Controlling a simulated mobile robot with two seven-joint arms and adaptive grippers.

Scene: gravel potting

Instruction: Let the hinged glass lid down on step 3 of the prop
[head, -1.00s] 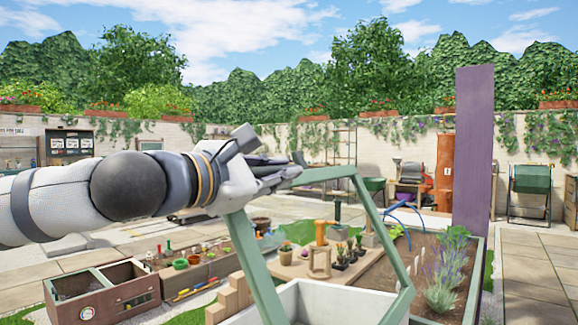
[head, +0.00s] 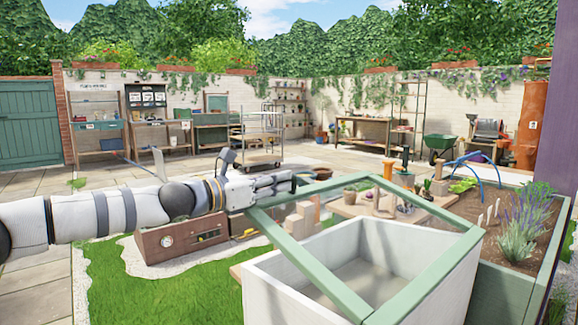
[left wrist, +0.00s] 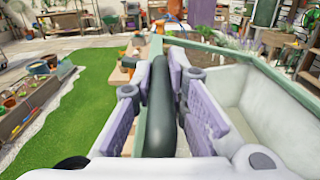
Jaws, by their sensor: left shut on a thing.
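The hinged lid (head: 428,203) is a green frame around clear glass, tilted up over a white box (head: 300,290). My left gripper (head: 288,184) is at the lid's raised far-left edge in the head view. In the left wrist view its two purple-grey finger pads (left wrist: 160,100) close on a dark green bar of the lid from both sides. A pale wooden stepped prop (head: 303,217) stands just beyond the lid's left bar, partly hidden by it. I cannot tell whether the lid touches any step. My right gripper is in neither current view.
A brown wooden crate (head: 165,243) lies left of the prop, on the grass side. A planting bed (head: 500,260) with lavender is at the right. Open grass (head: 150,295) fills the lower left.

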